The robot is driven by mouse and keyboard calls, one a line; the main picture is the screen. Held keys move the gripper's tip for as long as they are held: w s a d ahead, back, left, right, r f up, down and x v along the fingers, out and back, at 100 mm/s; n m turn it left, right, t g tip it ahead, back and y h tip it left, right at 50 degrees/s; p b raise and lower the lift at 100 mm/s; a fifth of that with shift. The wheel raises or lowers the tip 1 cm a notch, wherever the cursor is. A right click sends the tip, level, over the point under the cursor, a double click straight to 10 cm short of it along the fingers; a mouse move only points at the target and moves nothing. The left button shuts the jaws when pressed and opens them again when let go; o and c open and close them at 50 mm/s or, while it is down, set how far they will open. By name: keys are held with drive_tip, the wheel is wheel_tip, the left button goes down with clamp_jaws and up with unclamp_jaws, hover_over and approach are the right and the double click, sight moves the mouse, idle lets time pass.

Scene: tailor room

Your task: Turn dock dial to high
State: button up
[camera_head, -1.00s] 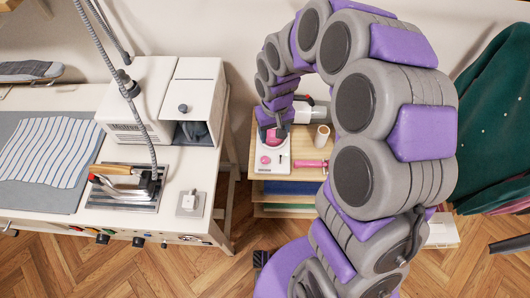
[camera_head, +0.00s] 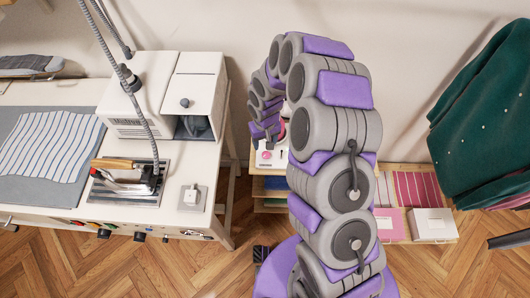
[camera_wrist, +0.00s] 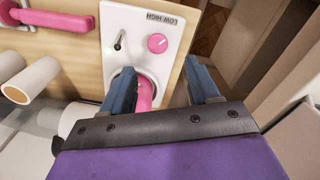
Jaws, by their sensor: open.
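The white dock (camera_wrist: 138,30) carries a round pink dial (camera_wrist: 157,43), a small dark toggle switch, and a "LOW HIGH" label that appears upside down. A pink part (camera_wrist: 146,96) rests in a round seat on the dock, partly hidden by my left finger. My gripper (camera_wrist: 160,78) is open, its two blue-grey fingers pointing at the dock. The dial lies beyond the fingertips, roughly between them, and looks apart from both. In the head view, the dock (camera_head: 268,160) and dial (camera_head: 265,155) show just left of my arm, which hides most of the shelf; my fingers are hard to make out there.
In the wrist view, a pink handle (camera_wrist: 42,32) and white rolls (camera_wrist: 38,78) lie left of the dock. In the head view, an ironing table (camera_head: 60,210) with an iron stands left. Boxes (camera_head: 432,224) and dark green cloth (camera_head: 490,110) are at right.

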sight(266, 154)
drive_tip(key=f, duration=0.4)
drive_tip(key=f+b, duration=0.1)
drive_tip(key=f, duration=0.2)
drive_tip(key=shift+d+f, duration=0.1)
drive_tip(key=shift+d, duration=0.15)
drive_tip(key=shift+a+f, duration=0.1)
drive_tip(key=shift+f, duration=0.35)
drive_tip(key=shift+c, duration=0.3)
drive_tip(key=c, duration=1)
drive_tip(key=shift+o, duration=0.2)
